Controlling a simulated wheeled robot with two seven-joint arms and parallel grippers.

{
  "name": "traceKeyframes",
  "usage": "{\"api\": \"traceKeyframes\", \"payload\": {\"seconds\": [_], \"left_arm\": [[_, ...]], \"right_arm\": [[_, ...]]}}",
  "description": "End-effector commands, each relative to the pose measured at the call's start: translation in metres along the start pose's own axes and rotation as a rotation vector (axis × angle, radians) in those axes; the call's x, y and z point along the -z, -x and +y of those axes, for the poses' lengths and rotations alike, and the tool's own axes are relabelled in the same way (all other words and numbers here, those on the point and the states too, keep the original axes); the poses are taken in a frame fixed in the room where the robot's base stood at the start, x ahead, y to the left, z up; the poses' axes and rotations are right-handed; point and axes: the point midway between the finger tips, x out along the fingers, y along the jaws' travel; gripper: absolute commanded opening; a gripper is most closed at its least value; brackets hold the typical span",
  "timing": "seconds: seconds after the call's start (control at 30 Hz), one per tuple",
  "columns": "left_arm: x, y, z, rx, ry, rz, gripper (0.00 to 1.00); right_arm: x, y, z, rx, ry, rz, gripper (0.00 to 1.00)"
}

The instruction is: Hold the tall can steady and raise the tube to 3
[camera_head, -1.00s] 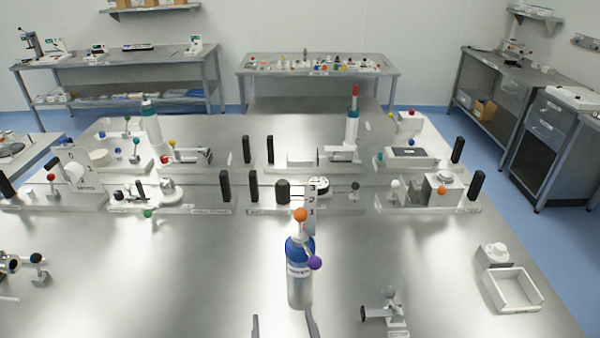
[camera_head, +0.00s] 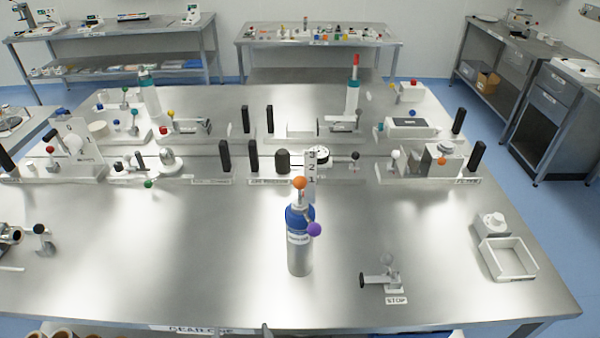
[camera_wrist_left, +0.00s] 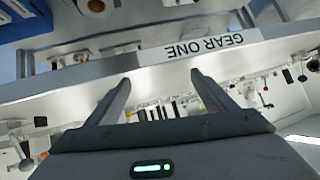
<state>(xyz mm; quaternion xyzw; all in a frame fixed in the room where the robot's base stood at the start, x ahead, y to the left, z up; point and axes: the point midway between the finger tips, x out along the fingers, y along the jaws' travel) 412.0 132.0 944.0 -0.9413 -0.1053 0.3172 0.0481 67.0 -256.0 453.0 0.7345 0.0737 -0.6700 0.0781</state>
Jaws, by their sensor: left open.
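The tall can (camera_head: 300,257) stands upright on the steel bench, silver below and blue at its shoulder. An orange ball (camera_head: 300,183) tops it and a purple ball (camera_head: 314,229) sticks out at its right side. A pale upright scale (camera_head: 311,178) marked 1, 2, 3 rises just behind the orange ball; I cannot tell the tube apart from it. My right gripper is not in view.
A small fixture with a STOP label (camera_head: 396,300) stands right of the can. A white open tray (camera_head: 507,260) lies farther right. Several fixtures line the back. The bench around the can is clear.

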Motion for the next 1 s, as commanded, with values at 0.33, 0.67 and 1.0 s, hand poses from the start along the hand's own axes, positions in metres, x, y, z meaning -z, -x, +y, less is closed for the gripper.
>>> {"api": "traceKeyframes", "payload": {"seconds": [0.33, 0.67, 1.0], "left_arm": [[-0.047, -0.025, 0.006, -0.041, -0.075, -0.090, 0.77], [-0.068, -0.037, 0.014, -0.065, -0.111, -0.114, 0.77], [-0.069, -0.038, 0.014, -0.066, -0.113, -0.116, 0.77]], "right_arm": [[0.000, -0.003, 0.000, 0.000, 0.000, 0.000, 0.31], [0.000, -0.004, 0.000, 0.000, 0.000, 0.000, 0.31], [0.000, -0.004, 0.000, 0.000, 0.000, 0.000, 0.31]]}}
